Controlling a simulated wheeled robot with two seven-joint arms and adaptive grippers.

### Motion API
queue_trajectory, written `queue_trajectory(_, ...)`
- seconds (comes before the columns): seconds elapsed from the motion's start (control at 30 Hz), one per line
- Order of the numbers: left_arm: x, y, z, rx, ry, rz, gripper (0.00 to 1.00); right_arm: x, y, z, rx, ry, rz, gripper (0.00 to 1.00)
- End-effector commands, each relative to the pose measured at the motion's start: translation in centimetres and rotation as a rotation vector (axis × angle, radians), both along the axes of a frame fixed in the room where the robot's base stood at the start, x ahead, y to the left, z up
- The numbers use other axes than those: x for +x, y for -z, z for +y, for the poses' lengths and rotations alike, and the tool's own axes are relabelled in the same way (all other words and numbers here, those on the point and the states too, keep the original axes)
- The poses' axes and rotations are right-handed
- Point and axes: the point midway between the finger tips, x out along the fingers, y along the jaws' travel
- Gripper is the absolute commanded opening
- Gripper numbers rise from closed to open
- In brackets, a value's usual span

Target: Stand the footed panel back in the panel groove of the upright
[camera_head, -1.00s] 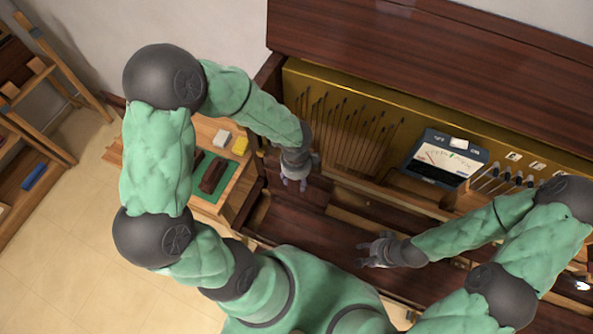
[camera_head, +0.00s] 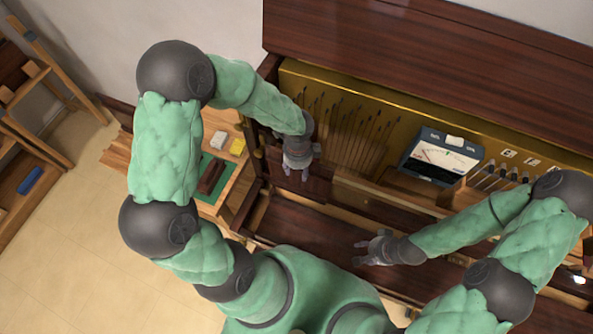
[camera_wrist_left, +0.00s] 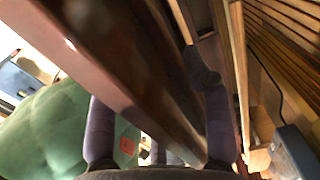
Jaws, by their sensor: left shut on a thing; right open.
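The footed panel (camera_head: 317,188) is a dark red-brown board under my left gripper (camera_head: 297,174), at the left end of the upright piano (camera_head: 430,55). My left gripper is shut on it. In the left wrist view the panel (camera_wrist_left: 125,70) runs diagonally between the two fingers of the left gripper (camera_wrist_left: 160,135) and blocks much of the view. The panel groove cannot be made out, and I cannot tell whether the panel's foot touches anything. My right gripper (camera_head: 364,252) is open and empty above the piano's dark front ledge, apart from the panel.
A grey meter box (camera_head: 441,158) stands inside the open piano, right of thin dark rods (camera_head: 350,135). A side table with a green mat (camera_head: 217,187), a dark block (camera_head: 211,176), and white and yellow blocks stands left. A wooden rack (camera_head: 35,165) is far left.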

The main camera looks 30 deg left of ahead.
Motion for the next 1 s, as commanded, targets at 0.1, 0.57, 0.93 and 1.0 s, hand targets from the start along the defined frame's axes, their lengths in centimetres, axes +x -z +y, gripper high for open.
queue_trajectory(0.1, 0.5, 0.0, 0.0, 0.000, -0.001, 0.000, 0.00, 0.0, -0.1, 0.0, 0.000, 0.000, 0.000, 0.47)
queue_trajectory(0.57, 2.5, 0.1, 0.2, 0.000, -0.001, -0.001, 0.00, 0.0, -0.3, 0.0, 0.000, 0.000, 0.000, 0.47)
queue_trajectory(0.93, 4.0, 0.1, 0.2, -0.001, -0.001, -0.001, 0.00, 0.0, -0.4, 0.0, 0.000, 0.000, 0.000, 0.47)
queue_trajectory(1.0, 4.3, 0.1, 0.3, -0.001, -0.002, -0.001, 0.00, 0.0, -0.4, 0.0, 0.000, 0.000, 0.000, 0.47)
